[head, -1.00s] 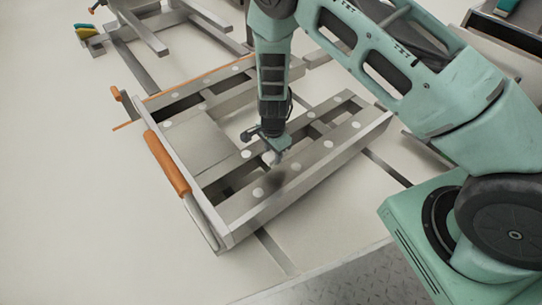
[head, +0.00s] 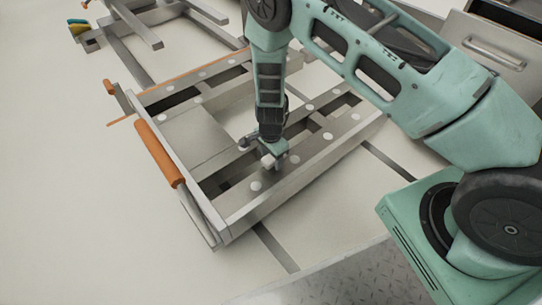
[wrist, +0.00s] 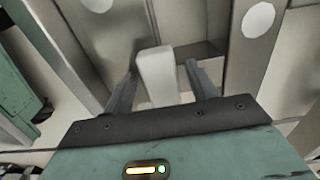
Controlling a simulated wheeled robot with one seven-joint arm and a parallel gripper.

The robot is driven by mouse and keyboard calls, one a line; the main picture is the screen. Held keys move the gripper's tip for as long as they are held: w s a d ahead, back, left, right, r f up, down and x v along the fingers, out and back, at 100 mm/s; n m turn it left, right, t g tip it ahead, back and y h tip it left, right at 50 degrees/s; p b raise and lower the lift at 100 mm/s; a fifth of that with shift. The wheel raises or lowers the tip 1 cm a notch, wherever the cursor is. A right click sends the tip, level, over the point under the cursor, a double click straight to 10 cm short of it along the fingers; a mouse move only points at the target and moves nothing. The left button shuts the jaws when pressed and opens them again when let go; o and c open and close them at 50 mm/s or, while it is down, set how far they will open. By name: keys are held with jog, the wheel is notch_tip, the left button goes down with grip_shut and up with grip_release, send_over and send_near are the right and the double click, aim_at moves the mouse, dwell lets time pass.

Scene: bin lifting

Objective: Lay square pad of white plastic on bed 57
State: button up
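My gripper (head: 270,162) points down over the near slats of a grey metal frame (head: 300,180). A white plastic pad (wrist: 157,75) sits between its two fingers in the wrist view, with its long side toward the camera; it also shows as a small white piece in the head view (head: 268,161). I take it as held; the fingers stand close on both sides. Several white round spots (head: 255,186) lie along the slats; one is at the right in the wrist view (wrist: 258,19). No number is readable, so I cannot tell which place is bed 57.
The frame has an orange-handled bar (head: 160,152) on its left side and open gaps between slats. Another metal frame (head: 135,25) stands behind. A drawer unit with a handle (head: 494,52) is at the upper right. The pale floor at left is clear.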

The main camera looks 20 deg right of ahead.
aim_at(271, 157)
notch_tip(271, 157, up, 12)
jog(key=p, duration=0.7)
jog(key=s+a+r+n+y, duration=0.1)
jog(key=s+a+r+n, duration=0.3)
jog(key=r, duration=0.3)
jog(key=s+a+r+n+g+y, duration=0.1)
jog(key=s+a+r+n, duration=0.25)
jog(key=r, duration=0.45)
jog(key=s+a+r+n, duration=0.3)
jog(key=s+r+n, duration=0.15)
jog(key=r, duration=0.25)
jog(key=s+d+r+n, duration=0.2)
jog(key=s+r+n, duration=0.3)
jog(key=s, duration=0.2)
jog(key=s+d+r+n+t+h, duration=0.1)
jog(key=s+d+r+n, duration=0.1)
jog(key=s+r+n, duration=0.3)
jog(key=s, duration=0.3)
jog(key=shift+s+d, duration=0.25)
jog(key=shift+s, duration=0.05)
